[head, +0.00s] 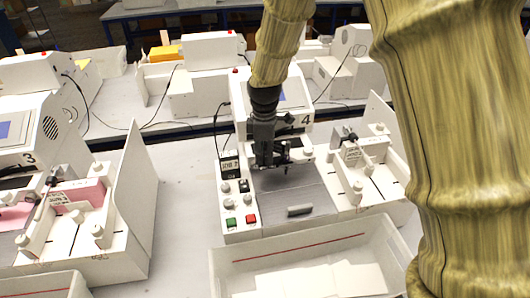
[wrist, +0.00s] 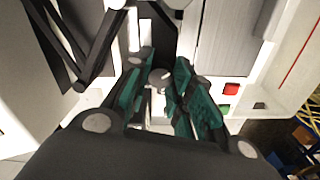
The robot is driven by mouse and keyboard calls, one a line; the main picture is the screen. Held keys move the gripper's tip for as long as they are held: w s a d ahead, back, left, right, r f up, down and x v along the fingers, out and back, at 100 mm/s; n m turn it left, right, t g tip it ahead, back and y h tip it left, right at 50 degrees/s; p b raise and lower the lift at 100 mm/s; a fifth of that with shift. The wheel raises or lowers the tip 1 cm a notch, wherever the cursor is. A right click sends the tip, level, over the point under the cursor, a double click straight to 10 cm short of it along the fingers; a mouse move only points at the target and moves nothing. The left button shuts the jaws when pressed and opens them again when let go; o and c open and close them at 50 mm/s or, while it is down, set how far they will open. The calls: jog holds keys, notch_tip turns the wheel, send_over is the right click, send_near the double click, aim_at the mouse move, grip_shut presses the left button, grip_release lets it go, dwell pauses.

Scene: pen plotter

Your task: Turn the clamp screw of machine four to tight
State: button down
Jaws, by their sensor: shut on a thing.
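Machine four (head: 243,225) stands in the middle of the head view, a white plotter with a "4" on its raised back part. My gripper (head: 272,160) points down over its pen carriage, above the back of the grey bed. In the wrist view the teal-padded fingers (wrist: 158,88) are closed around a small grey round-topped knob, the clamp screw (wrist: 159,76). My gripper hides the screw in the head view. How far the screw is turned cannot be told.
Machine four's front panel has a small display (head: 230,167), knobs, a green button (head: 231,222) and a red button (head: 251,219). A white tray (head: 225,270) with paper stands in front. Machine three (head: 125,262) is at left, another plotter (head: 378,185) at right.

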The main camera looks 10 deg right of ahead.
jog(key=m, duration=0.4)
jog(key=shift+r+m+p, duration=0.1)
jog(key=shift+m+p, duration=0.2)
jog(key=shift+m, duration=0.1)
jog(key=m, duration=0.3)
jog(key=shift+w+m, duration=0.1)
jog(key=shift+m, duration=0.2)
jog(key=m+p, duration=0.1)
jog(key=m, duration=0.3)
jog(key=shift+m, duration=2.2)
jog(key=c, duration=1.2)
grip_release()
